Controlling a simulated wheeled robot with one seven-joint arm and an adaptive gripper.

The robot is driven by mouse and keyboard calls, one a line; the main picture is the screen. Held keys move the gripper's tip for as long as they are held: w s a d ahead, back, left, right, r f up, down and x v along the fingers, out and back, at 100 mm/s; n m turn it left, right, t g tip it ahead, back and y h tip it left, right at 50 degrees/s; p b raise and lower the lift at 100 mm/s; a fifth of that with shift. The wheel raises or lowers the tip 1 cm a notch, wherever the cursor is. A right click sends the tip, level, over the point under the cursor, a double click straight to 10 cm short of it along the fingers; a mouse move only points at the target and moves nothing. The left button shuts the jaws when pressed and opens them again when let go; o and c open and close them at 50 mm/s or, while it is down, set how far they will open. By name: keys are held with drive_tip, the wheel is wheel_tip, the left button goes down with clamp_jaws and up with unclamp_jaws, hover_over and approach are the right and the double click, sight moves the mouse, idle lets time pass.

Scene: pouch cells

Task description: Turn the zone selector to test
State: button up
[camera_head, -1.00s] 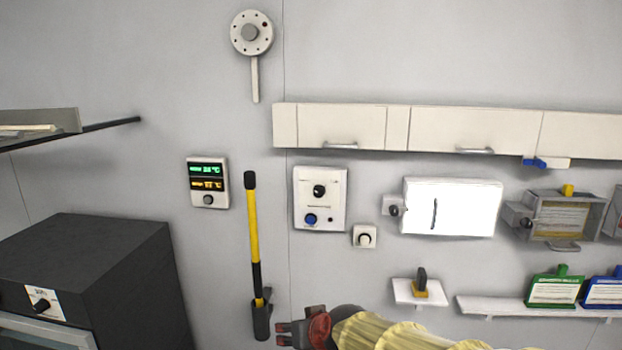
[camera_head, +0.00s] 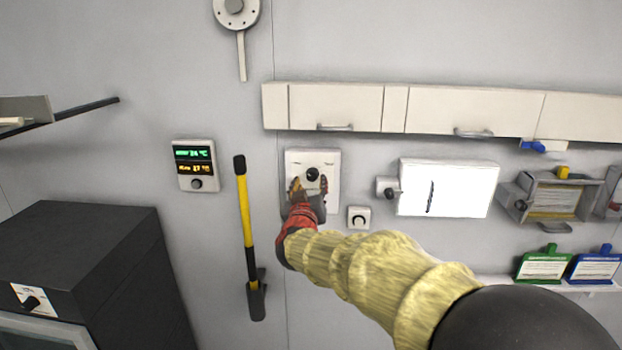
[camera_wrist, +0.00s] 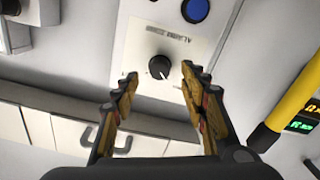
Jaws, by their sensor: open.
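The zone selector is a round black knob (camera_head: 312,173) on a white wall panel (camera_head: 330,160). In the wrist view, which sees the panel upside down, the knob (camera_wrist: 158,66) shows a short white pointer line toward the lower right. Lettering above it is small and inverted. My gripper (camera_head: 309,185) is in front of the panel, with its fingertips just below the knob in the head view. In the wrist view, my gripper (camera_wrist: 160,78) is open, one finger on each side of the knob, with gaps between. I cannot tell the remaining depth to the knob.
A blue button (camera_wrist: 195,10) sits on the same panel, hidden by my gripper in the head view. A yellow-handled tool (camera_head: 245,205) hangs to the left. Wall cabinets (camera_head: 335,106) run above.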

sight(312, 177)
drive_tip(key=shift+w, duration=1.8)
drive_tip(key=shift+c, duration=0.4)
clamp_jaws()
